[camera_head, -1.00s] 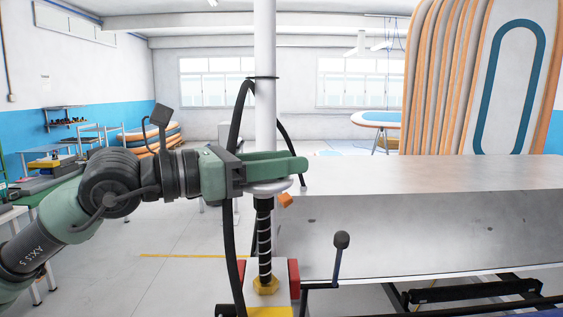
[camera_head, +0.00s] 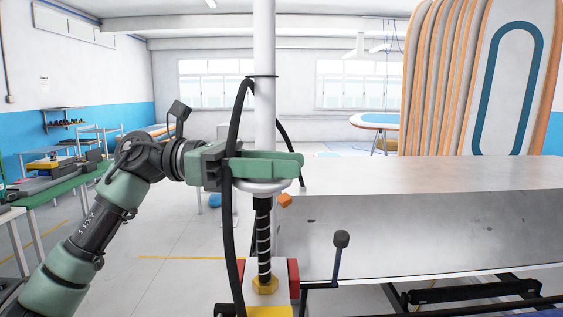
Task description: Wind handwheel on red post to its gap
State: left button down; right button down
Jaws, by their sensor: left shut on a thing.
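The handwheel (camera_head: 262,187) is a pale grey disc on top of a dark threaded screw (camera_head: 264,240). The screw stands upright in a yellow nut (camera_head: 265,285) on a white block with a red side (camera_head: 294,278), which I take as the red post. My left gripper (camera_head: 288,166) is at the handwheel, its green fingers level over the disc and shut on it. The fingers hide most of the wheel's top. An orange piece (camera_head: 285,200) shows just right of the wheel's rim. I cannot make out a gap. My right gripper is not in view.
A black hose (camera_head: 229,240) hangs close in front of my left gripper. A white column (camera_head: 264,70) rises behind it. A large metal bench (camera_head: 430,230) fills the right. A crank with a black knob (camera_head: 341,240) stands right of the screw. Boards (camera_head: 480,80) lean behind.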

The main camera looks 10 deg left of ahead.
pick_arm(q)
jog(key=shift+s+a+r+m+g, duration=0.15)
jog(key=shift+r+m+g, duration=0.2)
jog(key=shift+m+g, duration=0.4)
jog(key=c, duration=0.9)
grip_release()
jog(key=shift+d+f, duration=0.15)
jog(key=shift+d, duration=0.05)
jog(key=shift+a, duration=0.1)
jog(key=shift+a+f, duration=0.15)
jog(key=shift+a, duration=0.2)
jog(key=a+b, duration=0.2)
jog(key=a, duration=0.4)
jog(key=shift+w+a, duration=0.15)
jog(key=shift+w, duration=0.05)
jog(key=shift+a, duration=0.35)
